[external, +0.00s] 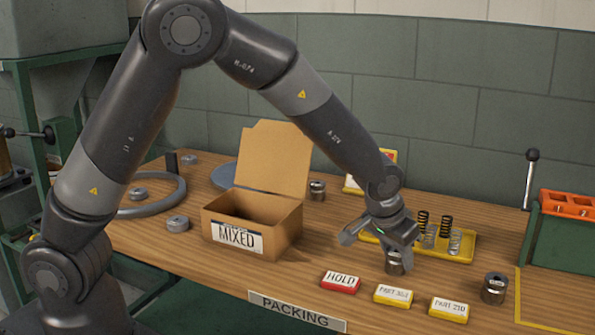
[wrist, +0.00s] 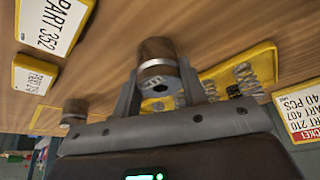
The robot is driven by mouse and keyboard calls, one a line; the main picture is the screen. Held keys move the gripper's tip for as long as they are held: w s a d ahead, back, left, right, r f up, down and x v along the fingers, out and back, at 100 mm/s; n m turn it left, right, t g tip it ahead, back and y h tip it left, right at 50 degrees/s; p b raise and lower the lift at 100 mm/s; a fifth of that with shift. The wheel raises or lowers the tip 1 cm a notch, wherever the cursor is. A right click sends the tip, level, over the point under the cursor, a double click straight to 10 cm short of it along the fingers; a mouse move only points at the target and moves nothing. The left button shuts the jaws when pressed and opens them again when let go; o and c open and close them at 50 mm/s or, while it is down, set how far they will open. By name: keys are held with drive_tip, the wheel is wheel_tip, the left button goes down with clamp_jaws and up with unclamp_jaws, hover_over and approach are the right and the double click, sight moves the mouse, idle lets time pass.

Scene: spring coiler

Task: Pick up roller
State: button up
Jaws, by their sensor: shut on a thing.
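The roller is a short metal cylinder with a dark brownish side and a bright end with a hole. In the wrist view the roller (wrist: 157,50) sits between the two fingers of my gripper (wrist: 160,78), which are shut on it. In the external view the roller (external: 394,264) shows below my gripper (external: 394,246), low over the table in front of the yellow spring tray. I cannot tell whether it touches the table. Its upper part is hidden by the gripper.
A similar cylinder (external: 495,288) stands at right, another (external: 317,190) behind the open MIXED box (external: 285,226). The yellow tray (external: 468,246) holds several springs. Red HOLD (external: 341,283) and yellow part labels (external: 393,295) line the front edge. A green rack (external: 560,238) stands far right.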

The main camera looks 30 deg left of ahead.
drive_tip(key=c, duration=0.4)
drive_tip(key=shift+r, duration=0.1)
